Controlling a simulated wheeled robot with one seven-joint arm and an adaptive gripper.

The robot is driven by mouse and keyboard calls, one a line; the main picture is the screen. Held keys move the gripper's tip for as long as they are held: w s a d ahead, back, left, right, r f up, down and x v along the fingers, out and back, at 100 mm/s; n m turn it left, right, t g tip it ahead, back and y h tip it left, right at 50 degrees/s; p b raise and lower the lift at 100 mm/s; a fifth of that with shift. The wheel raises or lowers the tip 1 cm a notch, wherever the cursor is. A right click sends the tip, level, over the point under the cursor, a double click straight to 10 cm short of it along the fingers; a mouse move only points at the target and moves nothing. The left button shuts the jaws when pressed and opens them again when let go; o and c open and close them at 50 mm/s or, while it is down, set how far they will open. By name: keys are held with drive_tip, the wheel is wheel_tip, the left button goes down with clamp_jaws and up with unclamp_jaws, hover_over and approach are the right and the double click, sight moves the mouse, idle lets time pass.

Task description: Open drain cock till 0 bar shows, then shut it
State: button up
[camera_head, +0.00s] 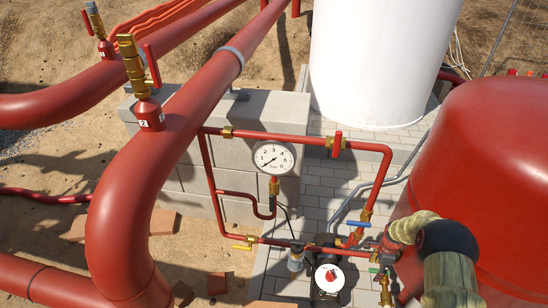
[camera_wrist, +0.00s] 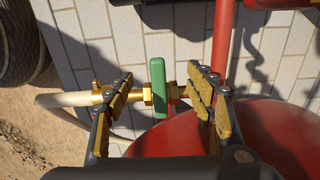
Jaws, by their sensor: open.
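The drain cock's green lever (camera_wrist: 158,88) stands between my open fingers in the wrist view, with a gap on each side. The lever lies across the brass cock body (camera_wrist: 140,95), which joins a pale hose at left. My gripper (camera_wrist: 162,92) looks empty. In the head view the green lever (camera_head: 376,270) shows small at lower right, above a brass outlet (camera_head: 385,292); my arm and gripper partly cover that area. The round white pressure gauge (camera_head: 272,158) stands on the red pipe loop. Its thin needle appears to point lower left, near the scale's low end.
A red tank (camera_head: 500,180) stands close at right. Near the cock are a blue-handled valve (camera_head: 358,224) and a pump with a red-and-white face (camera_head: 329,277). Thick red pipes (camera_head: 135,190) fill the left.

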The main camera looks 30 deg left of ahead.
sight(375, 270)
drive_tip(key=shift+r+p, duration=1.9)
drive_tip(key=shift+r, duration=1.65)
drive_tip(key=shift+f, duration=0.1)
wheel_tip(375, 270, up, 12)
